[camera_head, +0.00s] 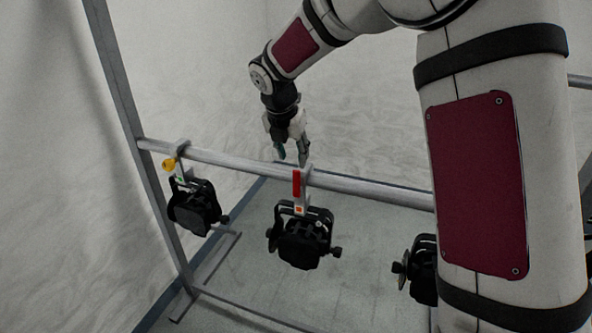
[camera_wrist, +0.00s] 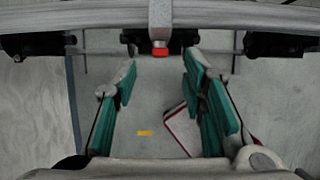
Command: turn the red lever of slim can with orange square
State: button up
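The slim can with the orange square is a black par can (camera_head: 303,245) hanging from the rail in the middle of the head view. Its small orange square (camera_head: 299,210) is on the bracket under the clamp. The red lever (camera_head: 296,183) hangs down on the near side of the clamp; in the wrist view the lever (camera_wrist: 160,51) shows as a small red end under the clamp. My gripper (camera_head: 291,155) is above and behind the rail, close to this clamp. In the wrist view my gripper (camera_wrist: 160,75) is open, its green-padded fingers apart with nothing between them.
The grey rail (camera_head: 370,188) runs across the frame. A second black can (camera_head: 195,207) with a yellow knob (camera_head: 168,165) hangs at left, and a third can (camera_head: 418,270) at right is partly hidden by my arm. A red-edged flat thing (camera_wrist: 180,128) lies on the floor.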

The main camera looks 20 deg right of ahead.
aim_at(296, 171)
jog(key=x, duration=0.8)
jog(key=shift+s+p, duration=0.1)
jog(key=shift+p, duration=0.3)
grip_shut()
